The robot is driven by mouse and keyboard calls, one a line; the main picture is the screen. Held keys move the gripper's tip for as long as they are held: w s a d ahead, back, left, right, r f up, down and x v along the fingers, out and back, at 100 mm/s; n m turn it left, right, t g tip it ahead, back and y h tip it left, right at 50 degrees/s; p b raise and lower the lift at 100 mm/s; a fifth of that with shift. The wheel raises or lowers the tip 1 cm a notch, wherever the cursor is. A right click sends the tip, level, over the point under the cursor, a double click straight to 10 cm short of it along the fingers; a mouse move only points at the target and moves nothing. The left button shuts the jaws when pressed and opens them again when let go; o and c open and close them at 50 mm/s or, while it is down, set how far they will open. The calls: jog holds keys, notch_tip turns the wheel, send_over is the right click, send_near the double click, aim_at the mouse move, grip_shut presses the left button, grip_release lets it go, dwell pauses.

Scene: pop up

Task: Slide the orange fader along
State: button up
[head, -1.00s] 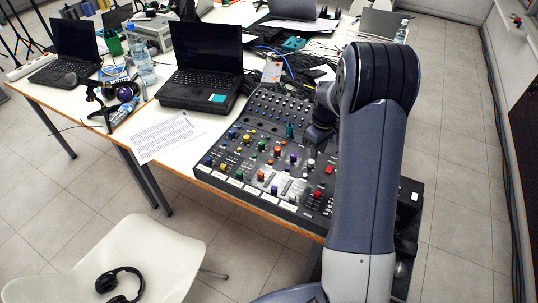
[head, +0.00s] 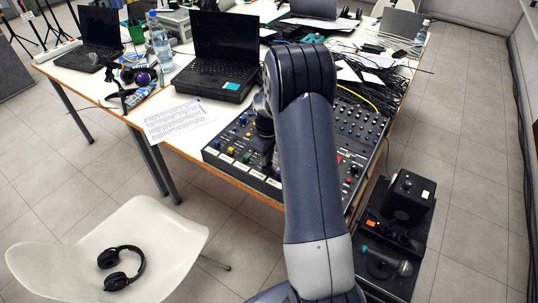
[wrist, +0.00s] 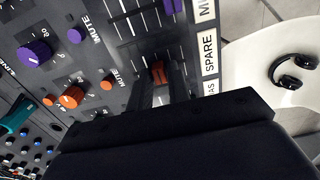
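The orange fader (wrist: 158,73) is a small cap on a slot of the mixing console (wrist: 70,60) in the wrist view. My gripper (wrist: 160,85) points down at the console, with its two dark fingers spread, one on each side of the cap. A gap seems to show beside the cap; contact is not clear. In the head view my gripper (head: 267,158) is low over the left front part of the console (head: 362,125). My arm hides the console's middle there, and the orange fader cannot be made out.
Labels (wrist: 208,52) line the console's front edge. A laptop (head: 225,60) and a paper sheet (head: 180,118) lie left of the console. A white chair (head: 175,235) with headphones stands in front. A black box (head: 408,200) stands at right.

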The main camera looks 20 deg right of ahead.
grip_shut()
jog(key=shift+s+a, duration=0.45)
jog(key=shift+a, duration=0.2)
jog(key=shift+s+a, duration=0.35)
jog(key=shift+a, duration=0.2)
jog(key=shift+o, duration=2.3)
grip_release()
jog(key=shift+r, duration=0.1)
notch_tip(320, 180, up, 11)
jog(key=b, duration=0.1)
jog(key=shift+f, duration=0.2)
